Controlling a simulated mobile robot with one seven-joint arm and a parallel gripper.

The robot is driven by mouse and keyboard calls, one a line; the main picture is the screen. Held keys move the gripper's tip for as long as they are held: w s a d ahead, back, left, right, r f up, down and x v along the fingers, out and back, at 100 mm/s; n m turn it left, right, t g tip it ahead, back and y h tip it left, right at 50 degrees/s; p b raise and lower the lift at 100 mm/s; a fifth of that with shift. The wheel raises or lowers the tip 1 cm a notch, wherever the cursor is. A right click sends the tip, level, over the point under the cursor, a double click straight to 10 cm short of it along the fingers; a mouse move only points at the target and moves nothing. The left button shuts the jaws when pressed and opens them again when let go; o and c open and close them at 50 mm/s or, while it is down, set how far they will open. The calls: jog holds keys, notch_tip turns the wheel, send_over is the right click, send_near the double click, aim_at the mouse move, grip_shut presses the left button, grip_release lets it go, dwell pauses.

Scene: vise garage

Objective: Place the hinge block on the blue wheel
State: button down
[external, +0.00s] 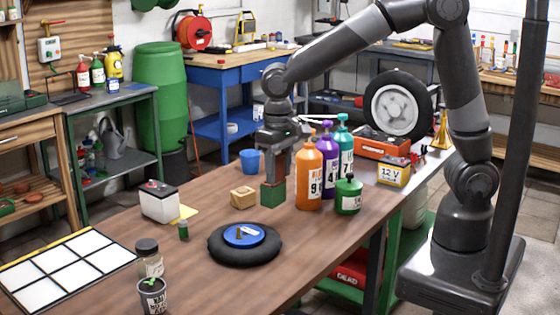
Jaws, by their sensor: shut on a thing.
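The blue wheel (244,235) lies flat on the wooden table, a blue disc with a small brass-coloured piece at its centre, inside a black tyre. My gripper (273,181) points down above the table, behind and slightly right of the wheel. It is shut on a green block (272,195), which is close to the table top; I cannot tell whether it touches. A tan wooden block (243,197) sits on the table just left of it. I cannot tell from looks alone which block is the hinge block.
Orange (309,178), purple (328,165) and teal bottles and a green can (348,196) stand close right of my gripper. A blue cup (250,161) is behind. A white battery (159,202) and jars (150,258) are left. Table right of the wheel is clear.

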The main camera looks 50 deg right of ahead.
jog(key=shift+s+a+f, duration=0.1)
jog(key=shift+a+f, duration=0.8)
jog(key=shift+f, duration=0.3)
jog(key=shift+s+a+f, duration=0.1)
jog(key=shift+a+f, duration=0.75)
jog(key=shift+f, duration=0.35)
jog(key=shift+s+a+f, duration=0.1)
jog(key=shift+a+f, duration=0.8)
jog(key=shift+f, duration=0.3)
jog(key=c, duration=0.8)
grip_release()
jog(key=shift+f, duration=0.1)
jog(key=shift+o, duration=0.2)
